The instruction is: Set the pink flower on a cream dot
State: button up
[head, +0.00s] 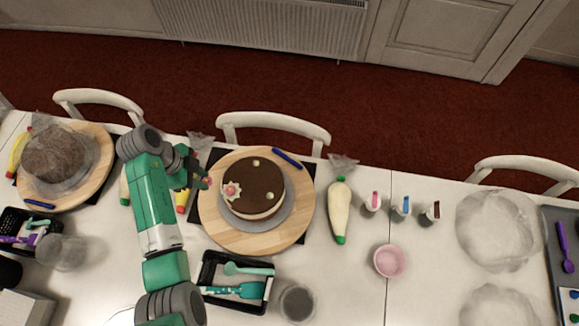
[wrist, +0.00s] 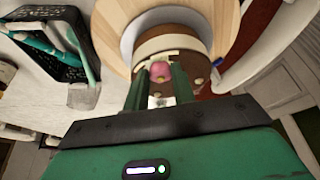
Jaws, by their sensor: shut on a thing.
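The chocolate-topped cake (head: 254,179) stands on a grey board on a round wooden turntable (head: 225,234). Its top bears cream dots, one at the back (head: 256,162) and one at the right front (head: 270,195). A pink flower with a pale cream surround (head: 231,190) sits at the cake's left edge. My gripper (head: 208,182) is left of the cake, over the turntable's left side. In the wrist view its fingers (wrist: 158,80) are shut on a small pink flower (wrist: 160,70), with the cake (wrist: 185,42) behind it. The held flower hides part of the cake top.
A black basket with teal tools (head: 236,281) and a glass (head: 297,302) stand in front of the turntable. A blue tool (head: 287,158) lies at its back right. A piping bag (head: 340,212), small cups and a pink bowl (head: 390,261) are to the right.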

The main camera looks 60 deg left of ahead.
jog(key=shift+a, duration=0.15)
send_over(257, 163)
jog(key=s, duration=0.2)
jog(key=shift+a+f, duration=0.3)
jog(key=shift+f, duration=0.4)
jog(key=shift+s+a+b+x, duration=0.15)
jog(key=shift+b+x, duration=0.1)
jog(key=shift+x, duration=0.6)
jog(key=shift+s+a+b+x, duration=0.15)
jog(key=shift+b+x, duration=0.1)
jog(key=shift+x, duration=0.65)
jog(key=shift+f, duration=0.15)
jog(key=shift+f, duration=0.15)
jog(key=o, duration=0.9)
